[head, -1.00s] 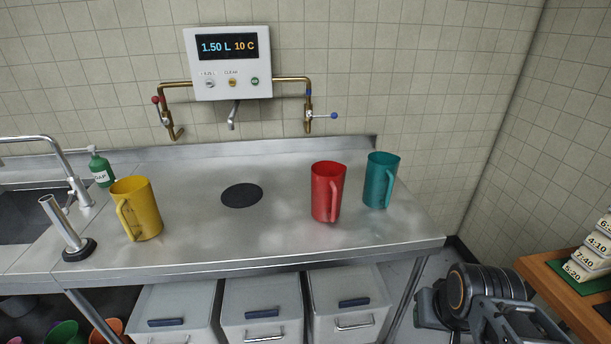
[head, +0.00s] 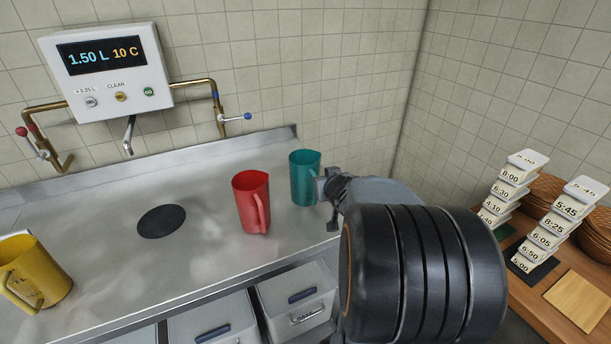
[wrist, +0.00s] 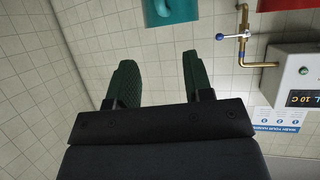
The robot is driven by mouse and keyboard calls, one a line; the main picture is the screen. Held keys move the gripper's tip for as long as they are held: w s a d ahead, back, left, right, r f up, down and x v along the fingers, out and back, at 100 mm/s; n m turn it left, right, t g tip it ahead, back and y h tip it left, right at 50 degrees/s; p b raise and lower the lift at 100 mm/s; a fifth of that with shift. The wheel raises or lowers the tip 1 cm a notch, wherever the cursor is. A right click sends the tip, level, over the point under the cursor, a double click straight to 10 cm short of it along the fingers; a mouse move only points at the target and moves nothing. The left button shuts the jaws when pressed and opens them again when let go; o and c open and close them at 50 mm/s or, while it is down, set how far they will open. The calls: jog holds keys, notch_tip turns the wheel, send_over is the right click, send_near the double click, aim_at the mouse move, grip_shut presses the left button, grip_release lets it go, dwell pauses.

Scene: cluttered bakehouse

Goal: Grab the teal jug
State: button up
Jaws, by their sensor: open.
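The teal jug (head: 304,178) stands upright on the steel counter at its right end, behind and right of the red jug (head: 252,202). My gripper (head: 328,203) is at the teal jug's right side in the head view, partly covering its handle side. I cannot tell whether it touches. In the wrist view the two green-padded fingers of my gripper (wrist: 158,66) are apart with nothing between them. Part of the teal jug (wrist: 172,10) shows beyond the fingertips at the top edge, with its handle on the near side. The red jug (wrist: 287,4) is at the top right corner.
A yellow jug (head: 35,275) stands at the counter's left. A dark round pad (head: 162,221) lies below the tap (head: 129,135) of the wall dispenser (head: 108,72). A wooden table (head: 540,300) with stacked number tags is at the right. The counter (head: 110,280) between jugs is clear.

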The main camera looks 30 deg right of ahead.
aim_at(314, 173)
jog(key=shift+w+d+f+t+y+p, duration=0.25)
jog(key=shift+w+d+f+y, duration=0.55)
jog(key=shift+w, duration=1.15)
jog(key=shift+w+d+f+t+y+p, duration=0.25)
jog(key=shift+w+d+f, duration=0.25)
jog(key=shift+w+f, duration=1.05)
jog(key=shift+w+d+f+t+y+p, duration=0.3)
jog(key=shift+w+d+f+y, duration=0.25)
jog(key=shift+w, duration=1.75)
jog(key=shift+d, duration=0.1)
grip_shut()
